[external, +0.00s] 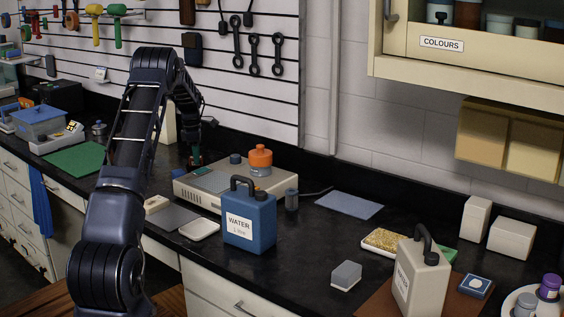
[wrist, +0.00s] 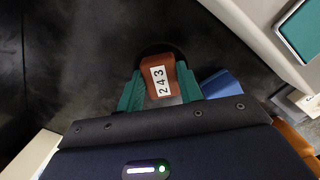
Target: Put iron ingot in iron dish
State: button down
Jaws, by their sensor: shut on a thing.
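My gripper (wrist: 160,92) has teal fingers, shut on a reddish-brown block (wrist: 156,65) with a white label reading "243" in the wrist view. I cannot tell whether this block is the iron ingot. A dark rounded shape (wrist: 163,47) shows just beyond the block, hard to make out against the black counter. In the external view my gripper (external: 195,160) points down at the back left of a beige bench device, and the block is too small to make out there. I cannot pick out an iron dish for certain in either view.
The beige device (external: 181,191) carries an orange-topped jar (external: 260,158). A blue water can (external: 249,219) stands in front. A white tray (external: 199,230) and grey mat (external: 173,217) lie nearby. A pale can (external: 420,280) stands at right. The middle counter (external: 300,250) is mostly clear.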

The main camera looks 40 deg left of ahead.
jog(key=shift+f, duration=0.15)
jog(key=c, duration=0.9)
grip_release()
jog(key=r, duration=1.2)
jog(key=shift+s+a+r, duration=0.2)
jog(key=shift+s+a, duration=0.15)
